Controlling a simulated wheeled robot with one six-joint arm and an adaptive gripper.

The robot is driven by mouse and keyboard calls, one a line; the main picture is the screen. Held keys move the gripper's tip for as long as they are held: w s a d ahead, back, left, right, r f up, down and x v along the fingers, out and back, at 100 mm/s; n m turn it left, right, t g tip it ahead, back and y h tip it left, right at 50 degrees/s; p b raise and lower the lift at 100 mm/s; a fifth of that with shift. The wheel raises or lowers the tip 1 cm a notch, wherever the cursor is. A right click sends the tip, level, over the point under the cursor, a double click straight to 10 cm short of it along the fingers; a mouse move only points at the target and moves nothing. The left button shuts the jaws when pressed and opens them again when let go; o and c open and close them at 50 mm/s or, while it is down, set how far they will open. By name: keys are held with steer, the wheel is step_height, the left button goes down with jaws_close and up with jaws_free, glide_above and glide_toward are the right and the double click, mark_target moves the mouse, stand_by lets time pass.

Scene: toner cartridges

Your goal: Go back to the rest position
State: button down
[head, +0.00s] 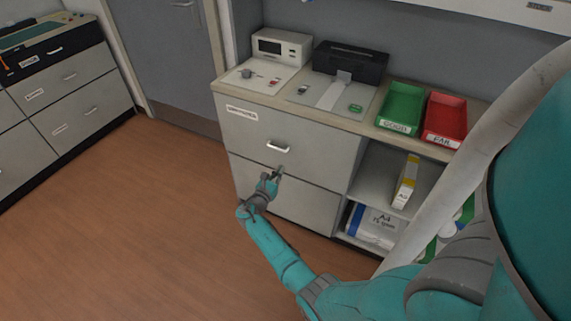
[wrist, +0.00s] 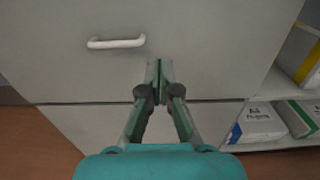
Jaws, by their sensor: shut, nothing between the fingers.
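My gripper (head: 277,174) is in front of the grey drawer cabinet, a little below the handle of the upper drawer. In the wrist view my gripper (wrist: 160,66) is shut and empty, its two fingertips together. The upper drawer (head: 250,125) is closed. Its white handle (head: 278,147) shows to the upper left of the fingertips in the wrist view (wrist: 116,43). I cannot tell whether the fingertips touch the drawer front. My teal arm reaches from the lower right of the head view.
A white device (head: 280,46), a black printer-like unit (head: 350,62), a green tray (head: 402,106) and a red tray (head: 445,118) stand on the counter. An open shelf at right holds a yellow-white box (head: 406,181) and paper packs (head: 376,226). The wooden floor (head: 130,220) at left is clear.

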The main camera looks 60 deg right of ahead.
steer(key=shift+a, duration=0.85)
